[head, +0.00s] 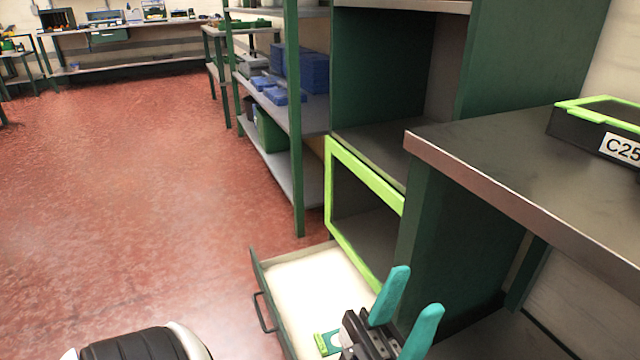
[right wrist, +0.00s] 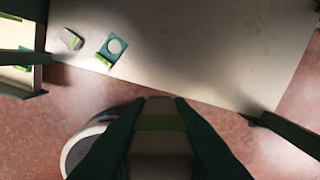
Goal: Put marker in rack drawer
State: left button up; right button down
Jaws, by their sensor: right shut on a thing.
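The open rack drawer (head: 300,275) stands low below the rack, with a pale bottom and a dark handle. It also shows in the right wrist view as a pale surface (right wrist: 200,50). My left gripper (head: 408,288) is at the drawer's near right side in the head view, its teal fingers apart with nothing seen between them. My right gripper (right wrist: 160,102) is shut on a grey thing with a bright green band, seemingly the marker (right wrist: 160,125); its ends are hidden. In the right wrist view it is by the drawer's edge. I cannot make out my right gripper in the head view.
A teal-and-green item (right wrist: 113,48) and a small grey-green item (right wrist: 72,40) lie in the drawer. A green-framed compartment (head: 368,175) is above it. A workbench (head: 500,150) with a black case (head: 600,130) is at right. The red floor (head: 130,180) at left is clear.

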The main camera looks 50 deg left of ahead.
aim_at(307, 278)
jog(key=k+j+u, duration=0.1)
jog(key=j, duration=0.5)
jog(key=k+j, duration=0.2)
jog(key=j, duration=0.4)
jog(key=k+j+u, duration=0.15)
jog(key=j, duration=0.45)
jog(key=j+u, duration=0.1)
jog(key=j, duration=0.5)
jog(key=i+j+u, duration=0.1)
jog(key=i+j, duration=0.15)
jog(key=j, duration=0.2)
jog(key=i+j+u, duration=0.1)
jog(key=i+j, duration=0.15)
jog(key=j, duration=0.15)
jog(key=i+j+u, duration=0.1)
jog(key=i+j, duration=0.2)
jog(key=i, duration=0.4)
